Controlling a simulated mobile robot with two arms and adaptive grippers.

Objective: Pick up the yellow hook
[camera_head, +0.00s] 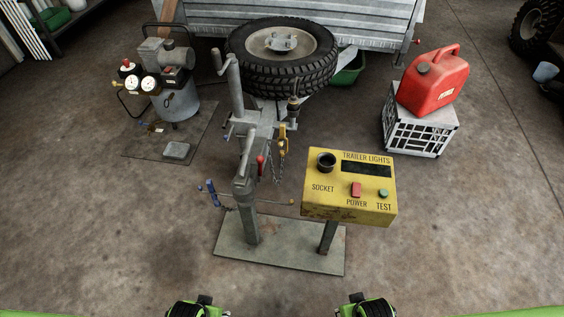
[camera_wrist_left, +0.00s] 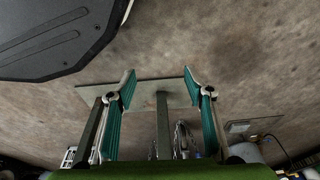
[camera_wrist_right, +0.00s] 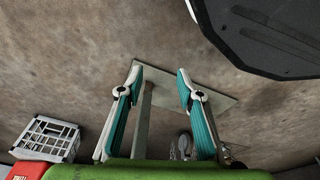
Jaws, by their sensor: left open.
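The yellow hook (camera_head: 282,132) hangs from a chain (camera_head: 280,163) on the right side of the grey trailer coupling post (camera_head: 245,185), in the middle of the head view. My left gripper (camera_wrist_left: 159,80) is open with nothing between its teal-padded fingers. My right gripper (camera_wrist_right: 158,73) is also open and empty. In the head view only parts of my arms show at the bottom edge, well in front of the post and apart from the hook. I cannot make out the hook in either wrist view.
A yellow trailer lights box (camera_head: 350,209) stands on a post right of the hook, on a floor plate (camera_head: 290,262). A tire (camera_head: 265,68) lies behind. A compressor (camera_head: 178,98) is at left. A red fuel can (camera_head: 432,82) sits on a crate (camera_head: 425,143) at right. The near floor is clear.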

